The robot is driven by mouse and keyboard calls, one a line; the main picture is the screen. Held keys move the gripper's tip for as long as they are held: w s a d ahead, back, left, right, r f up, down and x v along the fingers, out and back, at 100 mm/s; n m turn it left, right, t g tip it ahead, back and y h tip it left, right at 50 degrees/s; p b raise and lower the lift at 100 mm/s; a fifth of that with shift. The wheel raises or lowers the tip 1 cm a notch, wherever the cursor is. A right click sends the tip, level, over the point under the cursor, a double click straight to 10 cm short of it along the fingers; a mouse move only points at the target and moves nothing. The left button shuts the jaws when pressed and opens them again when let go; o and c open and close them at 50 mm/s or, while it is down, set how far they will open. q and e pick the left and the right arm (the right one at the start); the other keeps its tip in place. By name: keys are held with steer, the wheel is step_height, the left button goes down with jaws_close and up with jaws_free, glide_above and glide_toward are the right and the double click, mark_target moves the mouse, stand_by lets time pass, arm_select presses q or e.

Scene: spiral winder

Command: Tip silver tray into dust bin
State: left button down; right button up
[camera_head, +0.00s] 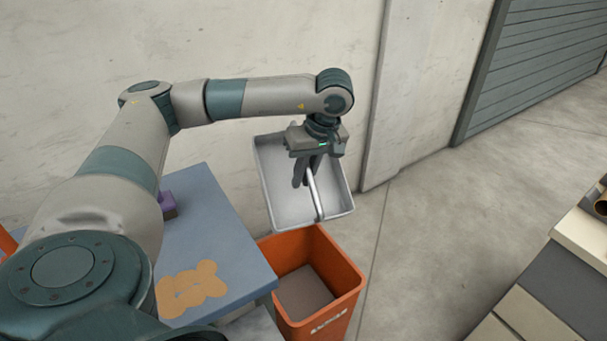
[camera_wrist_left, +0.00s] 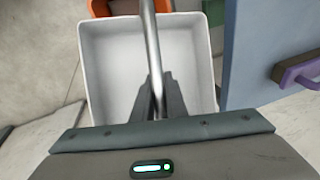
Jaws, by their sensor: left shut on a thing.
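The silver tray (camera_head: 285,206) hangs from my left gripper (camera_head: 308,172) above and behind the orange dust bin (camera_head: 345,279) in the head view. The gripper is shut on the tray's bar handle (camera_head: 315,196). The tray looks tilted, its inside facing me, and I see nothing in it. In the left wrist view the tray (camera_wrist_left: 120,60) fills the middle, with the handle between the fingers (camera_wrist_left: 158,95) and the bin (camera_wrist_left: 100,7) just past its far edge. The bin's inside shows a flat grey-brown surface. My right gripper is not in view.
A blue table (camera_head: 215,235) stands left of the bin, with a tan flat piece (camera_head: 190,288) and a purple item (camera_head: 167,203) on it. A concrete wall (camera_head: 240,40) is behind the tray. Open floor (camera_head: 430,220) lies to the right, before a bench (camera_head: 535,315).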

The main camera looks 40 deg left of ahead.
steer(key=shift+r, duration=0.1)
arm_select(q)
steer(key=shift+w+a+r+h+p, duration=0.15)
steer(key=shift+a+r+h+p, duration=0.25)
steer(key=shift+h+p, duration=0.2)
steer(key=shift+w+a+r+g+h+p, duration=0.3)
steer(key=shift+a+r+g+h+p, duration=0.2)
steer(key=shift+g+h+p, duration=0.3)
steer(key=shift+w+a+r+g+h, duration=0.25)
steer(key=shift+a+g+h, duration=0.1)
steer(key=shift+h, duration=0.35)
steer(key=shift+w+a+r+m+g+h+p, duration=0.15)
steer(key=shift+a+g+h+p, duration=0.1)
steer(key=shift+h, duration=0.2)
steer(key=shift+w+a+r+m+g+h+p, duration=0.15)
steer(key=shift+a+g+h, duration=0.1)
steer(key=shift+h, duration=0.2)
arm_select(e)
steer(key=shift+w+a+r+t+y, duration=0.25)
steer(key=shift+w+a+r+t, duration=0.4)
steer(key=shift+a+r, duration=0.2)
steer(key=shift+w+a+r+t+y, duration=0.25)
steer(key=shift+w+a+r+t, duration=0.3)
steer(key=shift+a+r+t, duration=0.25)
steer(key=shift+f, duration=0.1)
